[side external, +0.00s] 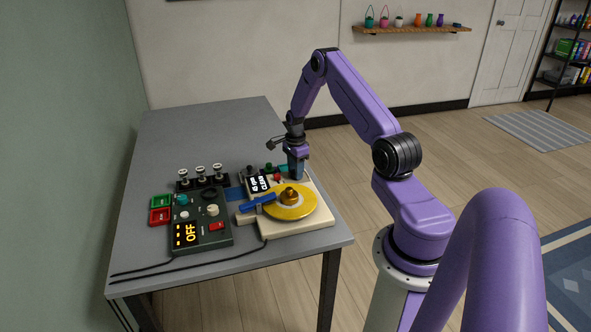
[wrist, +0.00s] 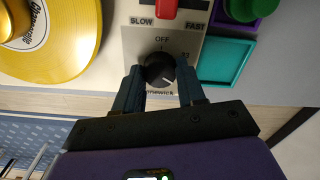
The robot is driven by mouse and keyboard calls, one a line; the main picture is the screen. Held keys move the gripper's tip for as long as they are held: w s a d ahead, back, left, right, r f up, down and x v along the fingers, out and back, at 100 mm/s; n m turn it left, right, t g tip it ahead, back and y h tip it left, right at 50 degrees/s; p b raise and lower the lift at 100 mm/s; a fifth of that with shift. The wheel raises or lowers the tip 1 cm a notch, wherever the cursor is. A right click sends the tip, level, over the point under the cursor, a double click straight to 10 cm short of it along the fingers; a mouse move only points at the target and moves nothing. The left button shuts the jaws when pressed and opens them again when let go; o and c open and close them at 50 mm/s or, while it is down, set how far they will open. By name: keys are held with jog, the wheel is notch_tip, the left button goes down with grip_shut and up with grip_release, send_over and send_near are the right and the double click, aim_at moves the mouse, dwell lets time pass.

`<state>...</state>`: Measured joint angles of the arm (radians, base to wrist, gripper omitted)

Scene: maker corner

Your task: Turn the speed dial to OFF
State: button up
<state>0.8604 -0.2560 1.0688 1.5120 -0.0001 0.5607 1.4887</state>
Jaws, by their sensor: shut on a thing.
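The speed dial (wrist: 158,68) is a round black knob on a pale panel in the wrist view. Its white pointer mark faces lower right, away from the OFF label printed above it. Another label at its upper right looks like a number, and the lettering below is partly hidden. My gripper (wrist: 160,76) has one finger on each side of the dial and is shut on it. In the side view my gripper (side external: 296,172) points down at the back right of the cream record player (side external: 311,225); the dial is hidden there.
A red slider (wrist: 167,8) sits between SLOW and FAST, just above the dial. A yellow record (wrist: 62,45) lies to the left, and teal and purple trays (wrist: 228,62) lie to the right. A dark control box (side external: 212,238) stands left of the player.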

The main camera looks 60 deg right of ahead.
jog(key=shift+n, duration=0.4)
jog(key=n, duration=1)
jog(key=shift+n, duration=0.4)
jog(key=n, duration=1.2)
jog(key=shift+n, duration=0.3)
jog(key=o, duration=1.1)
jog(key=shift+c, duration=0.2)
